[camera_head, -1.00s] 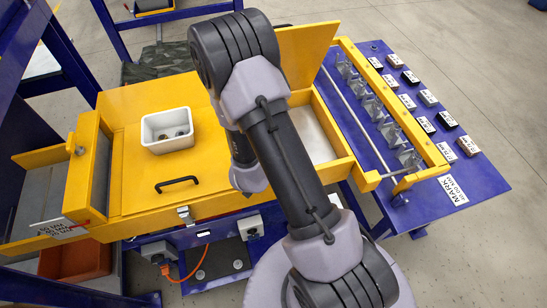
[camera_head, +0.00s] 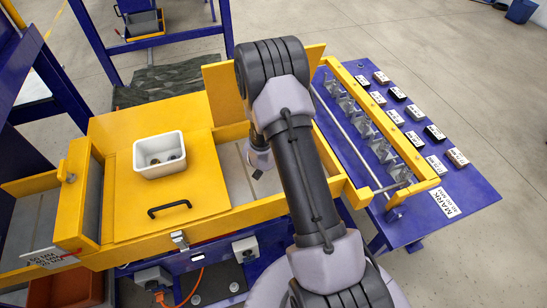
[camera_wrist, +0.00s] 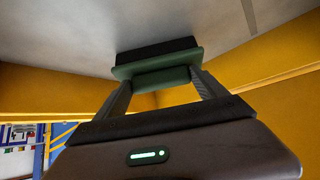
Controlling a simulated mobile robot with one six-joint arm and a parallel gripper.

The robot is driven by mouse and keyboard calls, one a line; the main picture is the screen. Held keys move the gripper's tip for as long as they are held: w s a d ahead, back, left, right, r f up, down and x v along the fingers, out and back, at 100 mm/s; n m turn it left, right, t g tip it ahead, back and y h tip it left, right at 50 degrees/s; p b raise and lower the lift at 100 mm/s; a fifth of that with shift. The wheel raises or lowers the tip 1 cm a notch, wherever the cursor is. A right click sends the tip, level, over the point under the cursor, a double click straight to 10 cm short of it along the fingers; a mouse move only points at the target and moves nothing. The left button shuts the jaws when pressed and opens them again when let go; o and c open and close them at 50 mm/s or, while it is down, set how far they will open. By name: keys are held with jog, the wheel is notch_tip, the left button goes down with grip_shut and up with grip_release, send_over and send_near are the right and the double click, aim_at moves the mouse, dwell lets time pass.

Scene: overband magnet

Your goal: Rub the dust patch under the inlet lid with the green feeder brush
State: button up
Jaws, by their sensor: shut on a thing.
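My gripper (camera_wrist: 163,82) is shut on the green feeder brush (camera_wrist: 160,76); its dark bristle block (camera_wrist: 157,50) faces a pale grey surface (camera_wrist: 70,40) and looks very close to it or touching; I cannot tell which. In the head view my gripper (camera_head: 262,168) is inside the open compartment of the yellow housing, mostly hidden by my arm. The inlet lid (camera_head: 220,88) seems to be the yellow panel standing raised behind this compartment. I cannot make out the dust patch in either view.
A closed yellow cover with a black handle (camera_head: 168,208) lies left of the compartment, with a white bin (camera_head: 160,168) on it. Yellow walls (camera_wrist: 270,70) bound the compartment. A blue table (camera_head: 465,200) with several labelled blocks stands at the right.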

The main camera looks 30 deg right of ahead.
jog(key=shift+w+d, duration=0.7)
jog(key=shift+d, duration=0.1)
notch_tip(320, 180, up, 8)
jog(key=p, duration=0.6)
jog(key=shift+r+p, duration=0.15)
jog(key=shift+p, duration=0.15)
jog(key=shift+f, duration=0.2)
